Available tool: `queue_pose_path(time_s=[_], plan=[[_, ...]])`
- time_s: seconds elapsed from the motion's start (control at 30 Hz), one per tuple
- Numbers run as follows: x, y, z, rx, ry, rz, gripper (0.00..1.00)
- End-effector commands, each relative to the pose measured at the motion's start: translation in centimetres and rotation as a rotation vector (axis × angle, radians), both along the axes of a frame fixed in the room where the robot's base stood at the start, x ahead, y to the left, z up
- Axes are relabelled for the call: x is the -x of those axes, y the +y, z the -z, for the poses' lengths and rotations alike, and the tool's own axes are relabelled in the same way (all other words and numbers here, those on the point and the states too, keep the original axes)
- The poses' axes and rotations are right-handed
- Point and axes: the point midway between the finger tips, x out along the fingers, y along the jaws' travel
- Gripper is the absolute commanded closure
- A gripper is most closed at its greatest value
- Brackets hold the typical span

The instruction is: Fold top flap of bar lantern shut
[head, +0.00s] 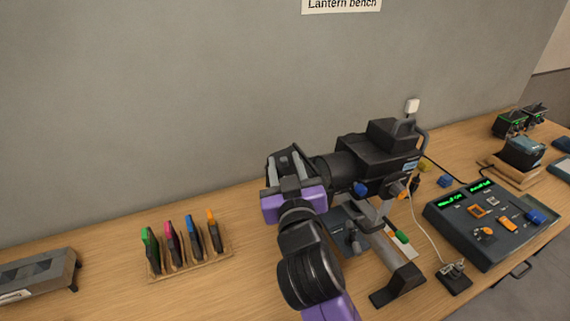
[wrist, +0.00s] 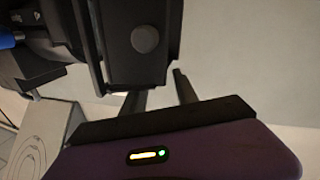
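The black bar lantern (head: 375,155) stands on the bench on a grey stand, its barrel pointing left. Its front end, where the flaps are, lies behind and beside my gripper (head: 285,165). I cannot clearly make out the top flap or its angle. In the wrist view, dark lantern parts (wrist: 140,65) with a round knob fill the upper left and middle, close to my fingers. My gripper (wrist: 160,92) has its two fingers apart, with the left one partly covered by the lantern. I see nothing clearly held between them, and cannot tell if they touch the lantern.
A wooden rack (head: 190,262) with several coloured-top tools stands left of my arm. A grey bar-shaped unit (head: 38,277) sits at far left. A fader desk (head: 487,222) stands right of the lantern, with a cable and small plug stand before it. The wall is behind.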

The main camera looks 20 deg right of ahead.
Motion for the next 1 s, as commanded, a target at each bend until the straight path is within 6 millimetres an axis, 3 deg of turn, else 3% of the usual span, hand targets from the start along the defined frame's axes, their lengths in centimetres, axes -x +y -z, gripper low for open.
queue_pose_path(time_s=[0.03,0.17,0.63,1.0], plan=[[0.0,0.0,0.0,0.000,0.000,0.000,0.76],[0.0,0.0,0.0,0.000,0.000,0.000,1.00],[0.0,-0.1,-0.3,-0.058,0.001,0.000,1.00],[0.1,-0.6,-1.6,-0.338,0.000,-0.001,1.00]])
